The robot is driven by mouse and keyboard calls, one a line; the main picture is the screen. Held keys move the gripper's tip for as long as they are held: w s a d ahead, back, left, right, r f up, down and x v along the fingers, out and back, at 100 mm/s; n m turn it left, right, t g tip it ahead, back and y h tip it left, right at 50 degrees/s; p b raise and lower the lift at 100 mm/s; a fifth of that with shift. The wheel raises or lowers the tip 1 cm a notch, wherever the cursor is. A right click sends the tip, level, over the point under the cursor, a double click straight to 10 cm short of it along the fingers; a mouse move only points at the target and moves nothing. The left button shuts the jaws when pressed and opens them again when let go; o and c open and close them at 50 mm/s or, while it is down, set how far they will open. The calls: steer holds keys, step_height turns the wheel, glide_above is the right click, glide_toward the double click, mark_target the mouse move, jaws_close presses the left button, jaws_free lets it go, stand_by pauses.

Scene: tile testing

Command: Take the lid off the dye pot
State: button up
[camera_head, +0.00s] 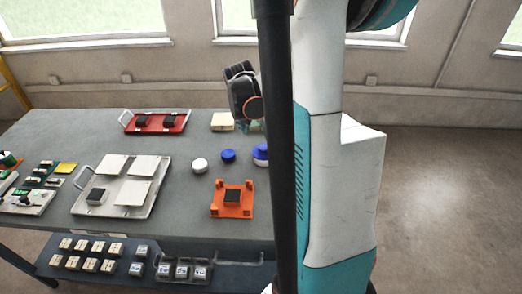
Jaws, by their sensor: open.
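Several small round pots or lids stand near the right side of the grey table. One is white (200,166), one is blue (228,156), and a larger blue-topped white one (261,152) is partly hidden by a black pole. I cannot tell for certain which is the dye pot; the blue-topped one looks like a pot with its lid on. My gripper (242,90), dark with an orange ring, is above the table's far edge, beyond these round things and touching none. It is open and looks empty; part of it is hidden by the pole.
On the grey table (185,205), a red tray (158,132) with dark blocks and a pale tray (75,212) with tiles stand left. An orange fixture (232,211) is in front of the pots. Small blocks fill the lower shelf (120,279). Floor right is clear.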

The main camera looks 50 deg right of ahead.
steer(key=b, duration=0.1)
glide_above(264, 146)
steer(key=a, duration=0.3)
steer(key=f, duration=0.5)
steer(key=shift+d+f, duration=0.25)
steer(key=b+x, duration=0.1)
steer(key=x, duration=0.1)
steer(key=s+b+x, duration=0.1)
steer(key=x, duration=0.1)
steer(key=shift+f, duration=0.3)
steer(key=shift+w+d+f+b, duration=0.2)
steer(key=shift+f+b, duration=0.1)
steer(key=shift+f, duration=0.1)
steer(key=shift+r, duration=0.1)
steer(key=shift+s, duration=0.1)
steer(key=shift+c, duration=0.2)
steer(key=c, duration=0.9)
